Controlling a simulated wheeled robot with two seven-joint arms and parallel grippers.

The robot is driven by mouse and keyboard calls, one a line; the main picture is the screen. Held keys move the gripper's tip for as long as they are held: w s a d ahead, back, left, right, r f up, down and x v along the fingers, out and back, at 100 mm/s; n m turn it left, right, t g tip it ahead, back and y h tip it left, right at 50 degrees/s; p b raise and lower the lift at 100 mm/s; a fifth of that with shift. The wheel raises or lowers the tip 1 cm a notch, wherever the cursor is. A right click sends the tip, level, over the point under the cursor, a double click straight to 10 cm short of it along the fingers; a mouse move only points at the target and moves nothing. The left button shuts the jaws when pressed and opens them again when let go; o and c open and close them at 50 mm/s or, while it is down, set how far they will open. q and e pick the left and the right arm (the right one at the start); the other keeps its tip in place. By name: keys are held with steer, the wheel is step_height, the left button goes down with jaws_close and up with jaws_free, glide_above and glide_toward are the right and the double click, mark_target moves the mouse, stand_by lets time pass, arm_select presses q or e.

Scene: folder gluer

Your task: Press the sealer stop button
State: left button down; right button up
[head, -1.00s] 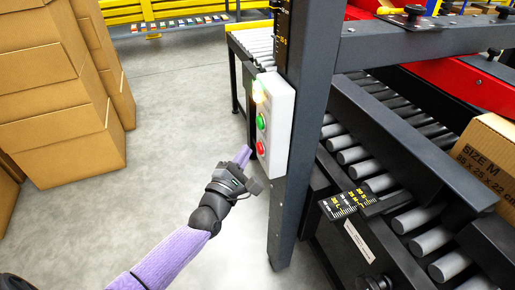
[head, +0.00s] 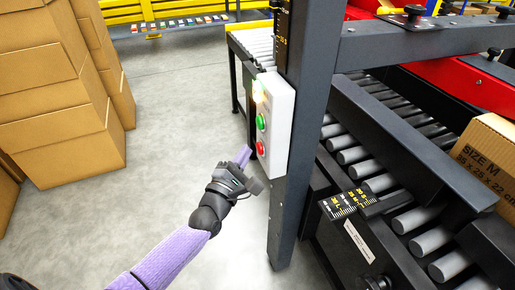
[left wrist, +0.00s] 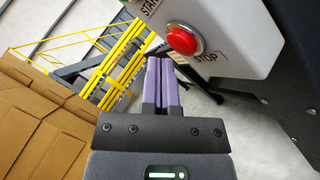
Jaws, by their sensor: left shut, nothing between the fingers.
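The red stop button (head: 260,148) is the lower button on a light grey control box (head: 281,125) fixed to a dark post. A green button (head: 261,121) and a lit lamp (head: 258,90) sit above it. In the left wrist view the red button (left wrist: 183,40) shows large, with the word STOP beside it. My left gripper (head: 244,153) is shut and empty, its purple fingers just left of the box near the red button. In the left wrist view the fingertips (left wrist: 160,60) lie below and left of the button, apart from it in the picture. My right gripper is out of view.
The dark post (head: 295,180) and roller conveyor (head: 385,185) stand to the right, with a size M carton (head: 485,155) on it. Stacked cartons (head: 60,100) stand at left. The grey floor (head: 180,110) between is clear.

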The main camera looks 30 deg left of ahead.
arm_select(q)
steer(key=shift+w+d, duration=0.3)
steer(key=shift+w, duration=0.05)
steer(key=shift+w+d, duration=0.15)
steer(key=shift+w, duration=0.05)
stand_by(0.4)
steer(key=shift+s, duration=0.1)
steer(key=shift+s+a, duration=0.45)
steer(key=s+a, duration=0.4)
steer(key=shift+s+p, duration=0.3)
